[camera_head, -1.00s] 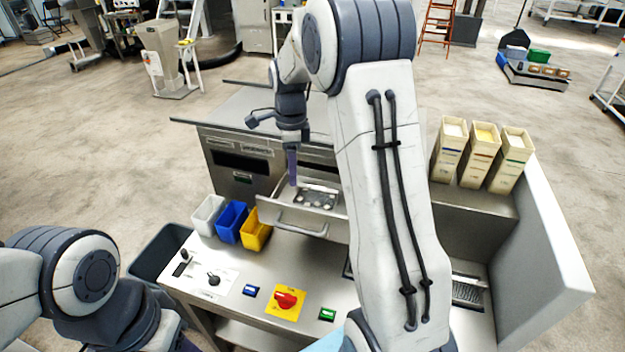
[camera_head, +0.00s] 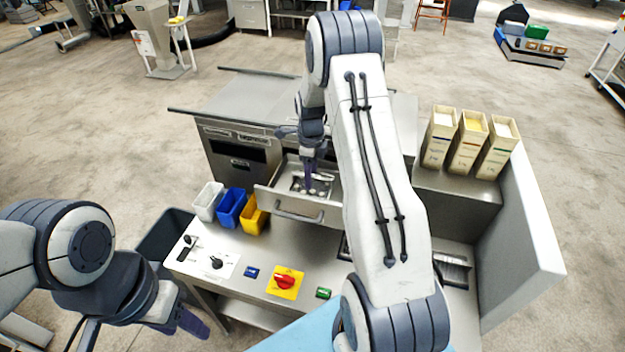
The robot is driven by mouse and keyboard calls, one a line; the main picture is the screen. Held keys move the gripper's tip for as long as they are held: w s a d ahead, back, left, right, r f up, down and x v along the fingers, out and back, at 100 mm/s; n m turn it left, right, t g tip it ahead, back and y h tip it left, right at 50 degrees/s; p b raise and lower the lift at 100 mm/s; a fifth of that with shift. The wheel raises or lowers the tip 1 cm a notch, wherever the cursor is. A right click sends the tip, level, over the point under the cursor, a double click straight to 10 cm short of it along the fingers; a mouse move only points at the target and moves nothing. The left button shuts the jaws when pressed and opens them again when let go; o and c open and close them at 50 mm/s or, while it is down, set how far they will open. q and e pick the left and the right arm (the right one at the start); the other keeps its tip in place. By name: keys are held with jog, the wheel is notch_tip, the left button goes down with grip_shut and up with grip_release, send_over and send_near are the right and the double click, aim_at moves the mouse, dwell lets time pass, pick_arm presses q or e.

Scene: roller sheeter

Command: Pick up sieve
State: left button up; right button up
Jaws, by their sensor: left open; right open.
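A pulled-out drawer (camera_head: 297,213) of the grey metal machine holds a dark tray insert (camera_head: 297,186) with small shiny metal pieces. I cannot make out which of them, if any, is the sieve. My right gripper (camera_head: 309,187) points down over the open drawer, its dark fingers at or just above the insert. It is open, and nothing shows between its fingers. Contact with the contents cannot be told. My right arm hides part of the machine behind it. My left gripper (camera_head: 187,325) is open and empty at the lower left, in front of the worktop, away from the drawer.
White (camera_head: 207,201), blue (camera_head: 231,207) and yellow (camera_head: 254,214) bins stand left of the drawer. A red knob on a yellow plate (camera_head: 285,282) sits on the front worktop. Several cream containers (camera_head: 470,143) stand on the right ledge beside a tall side wall (camera_head: 525,225).

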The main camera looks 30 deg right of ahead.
jog(key=shift+f, duration=0.4)
grip_shut()
dwell(1.1)
